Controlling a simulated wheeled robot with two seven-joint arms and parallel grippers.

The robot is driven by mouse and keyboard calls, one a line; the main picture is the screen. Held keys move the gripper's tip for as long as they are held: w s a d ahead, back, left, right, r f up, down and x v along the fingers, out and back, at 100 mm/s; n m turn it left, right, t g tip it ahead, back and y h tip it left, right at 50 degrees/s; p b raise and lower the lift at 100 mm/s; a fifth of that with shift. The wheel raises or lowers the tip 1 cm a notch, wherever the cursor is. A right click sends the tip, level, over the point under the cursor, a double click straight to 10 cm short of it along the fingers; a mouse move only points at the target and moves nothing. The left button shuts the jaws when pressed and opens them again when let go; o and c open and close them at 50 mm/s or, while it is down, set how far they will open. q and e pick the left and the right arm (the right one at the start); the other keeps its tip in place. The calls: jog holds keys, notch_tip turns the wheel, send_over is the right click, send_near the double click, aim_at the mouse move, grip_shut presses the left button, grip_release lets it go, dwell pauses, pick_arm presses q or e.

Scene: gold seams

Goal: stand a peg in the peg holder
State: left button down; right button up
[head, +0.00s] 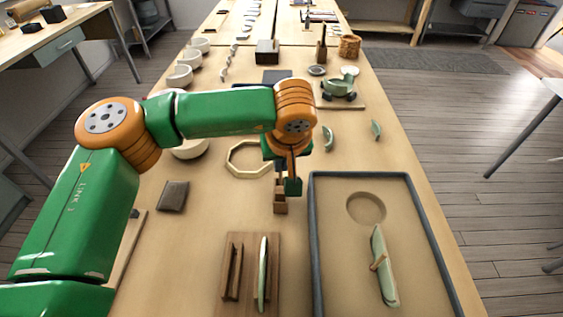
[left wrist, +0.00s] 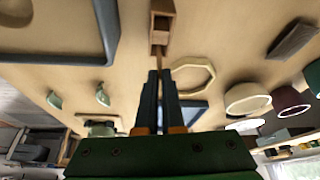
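A small wooden block (head: 280,206), which looks like the peg holder, stands on the table in front of me. It also shows at the top of the left wrist view (left wrist: 161,8), with a dark recess in it. My left gripper (head: 292,187) is right at the block, pointing down. In the left wrist view its dark fingers (left wrist: 159,75) are close together on a thin brown peg (left wrist: 158,61). The peg reaches from the fingertips toward the block; I cannot tell whether its end is in a hole or only near it. My right gripper is not in view.
A blue-rimmed tray (head: 313,240) lies to the right, with a pale green piece (head: 384,270) in it. A wooden rack (head: 233,305) holding a green plate is nearer me. An octagonal frame (head: 232,168) and a dark block (head: 173,196) lie left. Bowls line the left edge.

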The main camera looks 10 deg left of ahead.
pick_arm(q)
jog(key=shift+f, duration=0.15)
jog(key=shift+c, duration=2.4)
grip_release()
notch_tip(320, 180, up, 6)
jog(key=p, duration=0.4)
